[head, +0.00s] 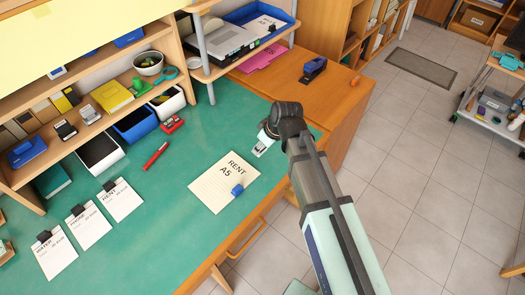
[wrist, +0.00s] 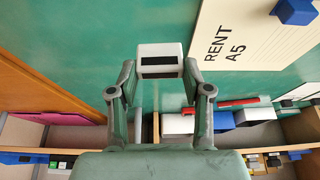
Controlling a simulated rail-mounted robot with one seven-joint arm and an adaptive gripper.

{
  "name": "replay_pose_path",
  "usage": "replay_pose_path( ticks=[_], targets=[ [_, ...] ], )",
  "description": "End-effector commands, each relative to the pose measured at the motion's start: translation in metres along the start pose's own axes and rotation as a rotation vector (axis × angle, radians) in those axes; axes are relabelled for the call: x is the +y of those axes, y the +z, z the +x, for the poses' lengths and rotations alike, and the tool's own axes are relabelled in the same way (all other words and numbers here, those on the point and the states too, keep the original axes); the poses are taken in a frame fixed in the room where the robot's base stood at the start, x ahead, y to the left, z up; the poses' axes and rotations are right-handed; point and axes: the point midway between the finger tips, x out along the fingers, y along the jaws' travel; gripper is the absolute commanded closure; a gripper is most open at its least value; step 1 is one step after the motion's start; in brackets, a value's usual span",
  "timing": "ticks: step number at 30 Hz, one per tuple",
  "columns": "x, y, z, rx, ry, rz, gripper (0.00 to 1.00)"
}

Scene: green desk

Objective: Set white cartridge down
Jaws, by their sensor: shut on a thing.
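The white cartridge (wrist: 160,52), a small white block with a dark band, is between the fingertips of my gripper (wrist: 160,72) in the wrist view. My gripper is shut on it. In the head view my gripper (head: 265,142) is over the right part of the green desk, right of the RENT A5 sheet, with the cartridge (head: 261,149) at its tip. I cannot tell whether the cartridge touches the desk. The cream RENT A5 sheet (head: 213,186) lies flat with a blue block (head: 237,189) on it.
Green desk (head: 185,150) is bare around the sheet. A red marker (head: 156,156) lies to the left. Several clipped cards, including the RENT card (head: 121,202), lie at the front left. Bins (head: 133,125) and shelves line the back. A wooden cabinet (head: 290,82) adjoins on the right.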

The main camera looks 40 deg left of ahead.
Motion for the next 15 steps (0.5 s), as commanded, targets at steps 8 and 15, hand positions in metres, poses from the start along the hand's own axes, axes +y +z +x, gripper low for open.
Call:
replay_pose_path(
  ticks=[8, 15],
  targets=[
    [0.000, 0.007, 0.016, -0.001, -0.001, 0.000, 0.75],
    [0.000, 0.015, 0.037, 0.000, -0.001, -0.001, 0.75]
  ],
)
